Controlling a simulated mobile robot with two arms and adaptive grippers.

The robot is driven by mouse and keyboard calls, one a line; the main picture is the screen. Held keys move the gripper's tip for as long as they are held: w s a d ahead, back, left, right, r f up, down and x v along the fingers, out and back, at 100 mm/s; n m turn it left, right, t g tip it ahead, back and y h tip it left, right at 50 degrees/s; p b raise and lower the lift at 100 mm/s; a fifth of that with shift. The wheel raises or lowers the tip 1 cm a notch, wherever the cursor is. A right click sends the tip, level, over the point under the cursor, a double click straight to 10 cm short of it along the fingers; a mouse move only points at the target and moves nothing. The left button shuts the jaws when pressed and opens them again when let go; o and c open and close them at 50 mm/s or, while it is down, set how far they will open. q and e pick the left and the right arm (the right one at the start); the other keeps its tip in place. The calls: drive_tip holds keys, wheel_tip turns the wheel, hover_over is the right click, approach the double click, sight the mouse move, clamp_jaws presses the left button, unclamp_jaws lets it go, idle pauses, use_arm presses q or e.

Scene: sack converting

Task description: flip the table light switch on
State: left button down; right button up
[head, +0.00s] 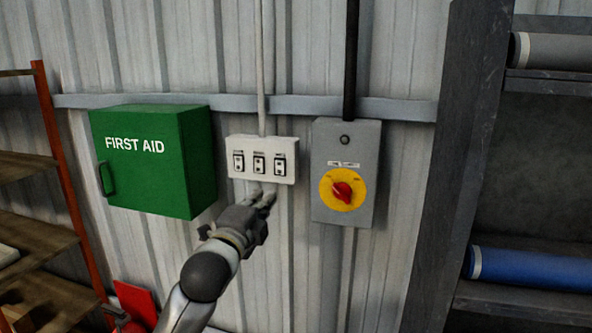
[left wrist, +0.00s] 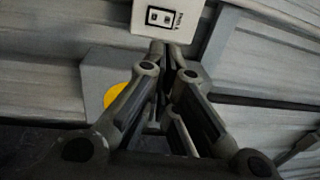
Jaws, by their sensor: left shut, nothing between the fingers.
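A white switch plate (head: 262,159) is fixed to the corrugated wall, with three rocker switches in a row: left (head: 239,161), middle (head: 259,163) and right (head: 280,164). The small labels above them are too blurred to read. My left gripper (head: 265,197) is shut and empty, with its fingertips just below the plate's lower edge, under the middle and right switches. In the left wrist view the shut fingers (left wrist: 165,50) point at the plate (left wrist: 168,18), where part of it shows. I cannot tell whether the fingertips touch it. My right gripper is not in view.
A green first aid box (head: 150,160) hangs left of the plate. A grey isolator box (head: 345,135) with a red knob on a yellow disc (head: 342,190) hangs close on the right. A shelf (head: 40,165) stands left, and a dark rack (head: 450,170) with rolls stands right.

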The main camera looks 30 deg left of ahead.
use_arm(q)
drive_tip(key=p, duration=0.5)
approach(286, 161)
drive_tip(key=x, duration=0.5)
drive_tip(key=shift+w+a, duration=0.15)
drive_tip(key=shift+w, duration=0.4)
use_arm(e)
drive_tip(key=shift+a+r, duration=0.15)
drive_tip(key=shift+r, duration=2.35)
use_arm(q)
drive_tip(key=shift+w, duration=0.15)
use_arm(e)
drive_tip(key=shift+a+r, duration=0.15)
